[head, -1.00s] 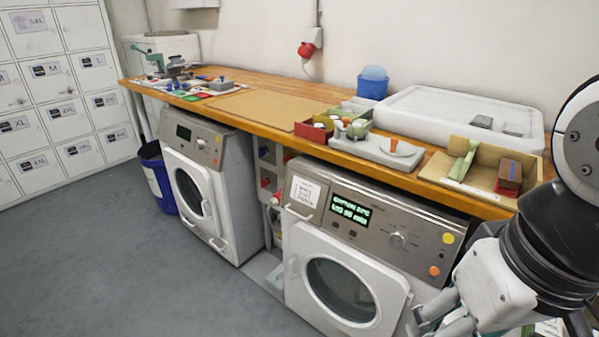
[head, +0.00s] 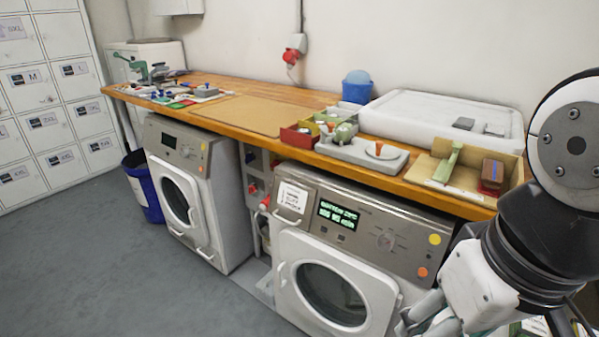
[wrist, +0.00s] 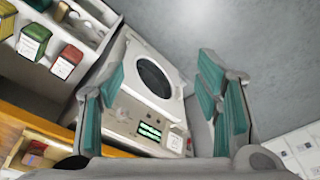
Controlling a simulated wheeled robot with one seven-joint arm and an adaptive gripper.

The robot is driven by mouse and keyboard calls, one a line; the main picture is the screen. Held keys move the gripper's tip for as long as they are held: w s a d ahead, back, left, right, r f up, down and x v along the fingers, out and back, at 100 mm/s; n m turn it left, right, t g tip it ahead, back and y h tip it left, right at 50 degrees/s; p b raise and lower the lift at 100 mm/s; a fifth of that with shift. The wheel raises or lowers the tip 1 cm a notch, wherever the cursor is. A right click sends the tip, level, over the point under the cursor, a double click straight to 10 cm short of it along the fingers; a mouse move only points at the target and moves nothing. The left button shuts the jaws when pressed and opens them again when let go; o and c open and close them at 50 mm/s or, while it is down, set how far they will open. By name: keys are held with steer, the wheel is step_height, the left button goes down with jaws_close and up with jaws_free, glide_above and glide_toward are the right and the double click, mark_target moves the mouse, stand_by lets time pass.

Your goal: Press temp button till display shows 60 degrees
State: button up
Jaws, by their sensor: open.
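The near washing machine (head: 330,294) stands under the counter in the head view, with a grey control panel along its top. Its lit green display (head: 338,215) has two lines of text too small to read surely. Right of it are a dial (head: 386,241), a yellow button (head: 435,239) and an orange button (head: 422,272). I cannot make out which control is the temp button. My gripper (head: 424,318) is at the lower right, in front of the machine and apart from its panel. The wrist view shows the open, empty fingers (wrist: 165,100) with the machine and display (wrist: 150,131) beyond them.
A second machine (head: 185,192) stands to the left, and a blue bin (head: 144,190) beyond it. The wooden counter (head: 290,128) above holds trays and a cardboard box (head: 470,172). Lockers (head: 45,121) line the far left. The grey floor is clear at the lower left.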

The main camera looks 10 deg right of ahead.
jaws_close()
stand_by(1.2)
